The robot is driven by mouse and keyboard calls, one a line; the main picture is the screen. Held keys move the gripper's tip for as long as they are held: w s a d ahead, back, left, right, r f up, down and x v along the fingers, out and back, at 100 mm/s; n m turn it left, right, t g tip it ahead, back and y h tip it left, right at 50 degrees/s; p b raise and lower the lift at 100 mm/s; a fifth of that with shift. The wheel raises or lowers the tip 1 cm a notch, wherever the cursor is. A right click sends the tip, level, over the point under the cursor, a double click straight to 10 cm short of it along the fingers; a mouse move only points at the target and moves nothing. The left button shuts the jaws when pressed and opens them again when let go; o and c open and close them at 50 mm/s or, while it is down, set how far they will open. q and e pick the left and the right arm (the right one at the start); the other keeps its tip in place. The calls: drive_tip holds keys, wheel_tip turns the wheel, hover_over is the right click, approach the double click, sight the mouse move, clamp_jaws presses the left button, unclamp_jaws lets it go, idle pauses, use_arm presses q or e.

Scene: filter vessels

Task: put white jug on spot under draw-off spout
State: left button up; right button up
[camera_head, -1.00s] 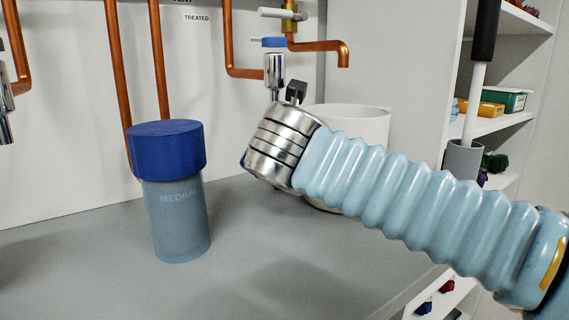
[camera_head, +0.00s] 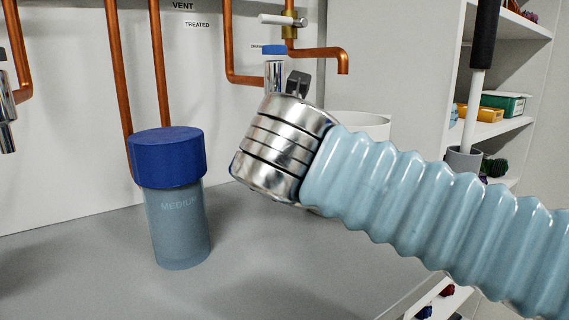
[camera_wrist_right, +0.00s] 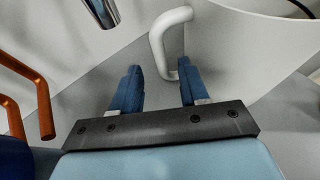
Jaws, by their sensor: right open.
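The white jug (camera_head: 362,125) stands on the counter in the head view, mostly hidden behind my right arm; only its upper part shows. In the right wrist view its white body (camera_wrist_right: 262,48) fills the upper right and its handle (camera_wrist_right: 160,42) reaches down towards the gap between my fingers. My right gripper (camera_wrist_right: 158,82) is open, with a blue finger on each side of the handle's lower end; I cannot tell whether they touch it. A chrome spout with a blue top (camera_head: 274,70) hangs behind my wrist. The spot under the draw-off spout cannot be made out. My left gripper is out of view.
A blue-lidded vessel marked MEDIUM (camera_head: 180,220) stands left of my wrist. Copper pipes (camera_head: 118,75) run down the back wall, and a bent copper outlet (camera_head: 335,55) sticks out above the jug. Another chrome fitting (camera_head: 8,112) is at the left edge. Shelves (camera_head: 510,125) stand at the right.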

drive_tip(key=v, duration=0.6)
drive_tip(key=shift+s, duration=0.2)
